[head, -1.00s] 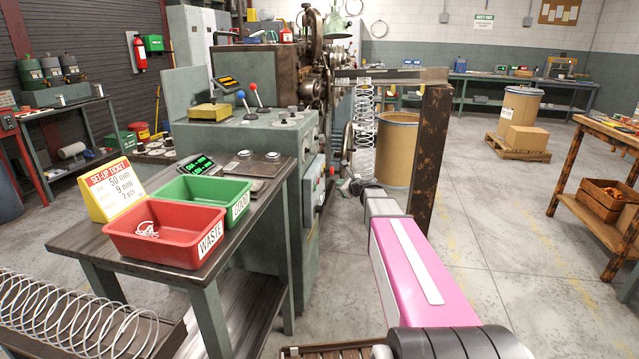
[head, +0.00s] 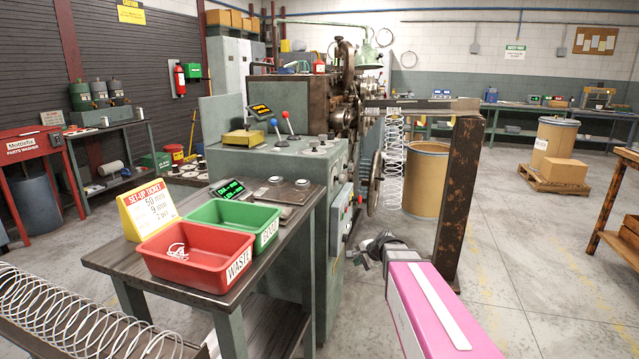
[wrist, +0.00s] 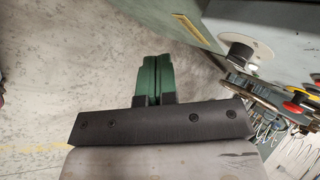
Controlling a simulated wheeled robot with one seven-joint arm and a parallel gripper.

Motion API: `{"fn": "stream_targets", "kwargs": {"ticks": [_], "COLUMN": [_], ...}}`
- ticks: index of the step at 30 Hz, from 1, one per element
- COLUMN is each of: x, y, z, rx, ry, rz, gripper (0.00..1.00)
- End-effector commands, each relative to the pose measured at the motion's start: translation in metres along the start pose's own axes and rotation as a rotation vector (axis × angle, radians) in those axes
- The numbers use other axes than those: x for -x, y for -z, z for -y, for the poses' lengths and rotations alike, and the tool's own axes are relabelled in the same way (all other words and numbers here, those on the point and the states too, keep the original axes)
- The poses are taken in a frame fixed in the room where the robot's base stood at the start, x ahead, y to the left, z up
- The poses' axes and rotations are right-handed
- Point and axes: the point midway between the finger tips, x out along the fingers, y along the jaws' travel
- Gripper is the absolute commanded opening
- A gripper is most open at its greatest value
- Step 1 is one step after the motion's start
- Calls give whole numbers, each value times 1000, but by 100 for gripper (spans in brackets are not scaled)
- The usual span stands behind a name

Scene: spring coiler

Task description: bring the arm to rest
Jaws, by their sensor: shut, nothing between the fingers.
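My gripper (wrist: 152,62) shows in the wrist view with its two green fingers pressed together and nothing between them. The floor lies beneath the fingers, and they touch nothing that I can see. In the head view my gripper (head: 378,243) is small and dark at the end of my pink arm (head: 430,310), which reaches forward at lower right. It is right of the coiler (head: 300,165) and left of the rusty post (head: 460,190). Its fingers are too small to make out there.
A table (head: 105,258) holds a red WASTE bin (head: 195,275) and a green bin (head: 250,217). A hanging spring (head: 393,165) and a drum (head: 428,180) stand beyond.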

Motion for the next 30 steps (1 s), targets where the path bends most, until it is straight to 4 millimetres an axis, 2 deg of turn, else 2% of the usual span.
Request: {"fn": "stream_targets", "kwargs": {"ticks": [1,6,9,12,16,30], "x": [7,28,43,55,62,62], "y": [-22,-57,-68,-73,-75,-75], "z": [-31,-113,-148,-168,-179,-180], "rx": [136,572,756,876,946,948], "ry": [-94,-407,-550,-648,-707,-709], "rz": [8,76,130,173,202,203], "gripper": [0,0,0,0,0,0]}}
